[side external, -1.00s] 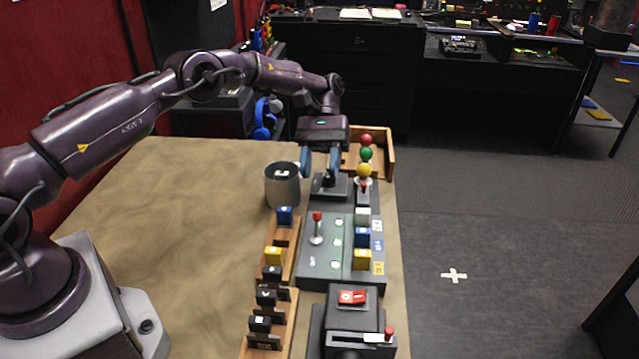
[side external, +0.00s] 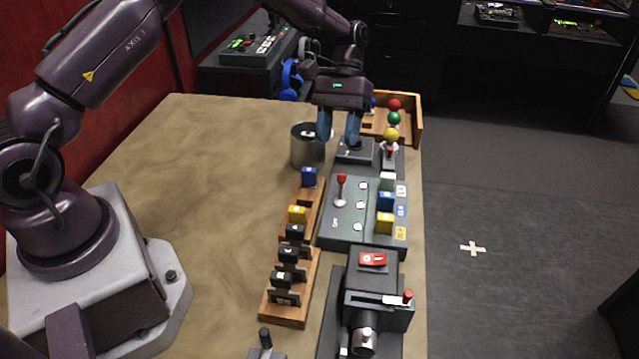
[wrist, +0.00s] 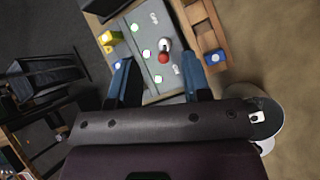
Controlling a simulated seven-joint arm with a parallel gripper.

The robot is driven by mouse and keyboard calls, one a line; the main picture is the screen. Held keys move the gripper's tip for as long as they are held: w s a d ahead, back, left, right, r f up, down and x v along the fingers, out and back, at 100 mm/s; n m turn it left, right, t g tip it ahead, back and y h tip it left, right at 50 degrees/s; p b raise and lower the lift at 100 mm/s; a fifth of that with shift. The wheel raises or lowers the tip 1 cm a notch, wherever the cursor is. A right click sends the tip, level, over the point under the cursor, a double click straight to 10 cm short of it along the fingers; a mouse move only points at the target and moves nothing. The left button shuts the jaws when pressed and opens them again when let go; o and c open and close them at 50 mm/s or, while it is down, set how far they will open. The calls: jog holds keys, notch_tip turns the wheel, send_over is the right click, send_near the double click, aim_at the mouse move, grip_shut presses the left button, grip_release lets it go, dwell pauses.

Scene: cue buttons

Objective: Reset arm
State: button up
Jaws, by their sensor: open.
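My gripper (side external: 338,138) is at the far end of the table, pointing down with its blue fingers apart and nothing between them. It hangs over or just beside the small dark block (side external: 356,152) at the far end of the button panel; I cannot tell whether it touches. The grey panel (side external: 345,228) carries a red-knobbed lever (side external: 341,185), several lit white buttons, and white, blue and yellow blocks along its right side. In the wrist view my open gripper (wrist: 160,85) frames the panel (wrist: 128,50) and the red knob (wrist: 163,57).
A grey cup (side external: 305,148) stands left of my gripper. Wooden racks (side external: 290,303) with small blocks line the panel's left. A black box with a red switch (side external: 373,260) is nearer the camera. Red, green and yellow balls (side external: 393,118) stand right.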

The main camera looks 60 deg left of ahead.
jog(key=s+r+m+t+y, duration=0.2)
jog(key=s+r+t, duration=0.3)
jog(key=s+r, duration=0.5)
jog(key=s+r+m+t+y, duration=0.3)
jog(key=s+r+t, duration=0.3)
jog(key=s, duration=0.8)
notch_tip(320, 180, up, 4)
jog(key=shift+s+a+f, duration=0.15)
jog(key=shift+s+a, duration=0.1)
